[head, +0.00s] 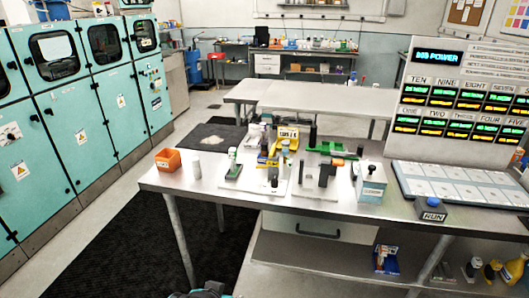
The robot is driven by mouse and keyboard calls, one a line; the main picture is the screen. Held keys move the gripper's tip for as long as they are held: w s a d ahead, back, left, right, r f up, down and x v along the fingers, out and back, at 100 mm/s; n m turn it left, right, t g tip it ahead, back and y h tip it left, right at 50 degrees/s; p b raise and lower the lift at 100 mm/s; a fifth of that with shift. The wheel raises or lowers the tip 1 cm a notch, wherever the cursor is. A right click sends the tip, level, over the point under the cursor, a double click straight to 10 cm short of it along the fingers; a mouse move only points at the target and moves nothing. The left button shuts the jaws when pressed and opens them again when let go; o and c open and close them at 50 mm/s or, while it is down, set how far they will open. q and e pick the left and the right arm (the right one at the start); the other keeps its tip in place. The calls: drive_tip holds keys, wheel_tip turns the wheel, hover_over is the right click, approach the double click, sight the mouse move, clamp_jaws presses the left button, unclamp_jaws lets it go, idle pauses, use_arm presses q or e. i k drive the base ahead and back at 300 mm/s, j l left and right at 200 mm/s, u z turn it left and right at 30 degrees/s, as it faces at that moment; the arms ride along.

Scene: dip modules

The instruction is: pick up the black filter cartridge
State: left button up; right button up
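Several small dark upright pieces stand among the items on the metal table (230,205). One is a tall black cylinder (312,136) at the back of the group, by a green part. Another dark block (323,176) stands nearer the front on a white base, and a small black piece (360,151) is further right. At this size I cannot tell which of them is the black filter cartridge. Neither of my grippers shows; only a small dark and teal part, perhaps mine, shows at the bottom edge.
An orange box (167,160) and a white cylinder (196,168) stand at the table's left. A grey-white box (370,183), a blue RUN button (432,212) and a large display panel (462,100) are at the right. The table's front left strip is clear.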

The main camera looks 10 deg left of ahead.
sight(263, 144)
drive_tip(key=i+j, duration=0.9)
drive_tip(key=j, duration=0.1)
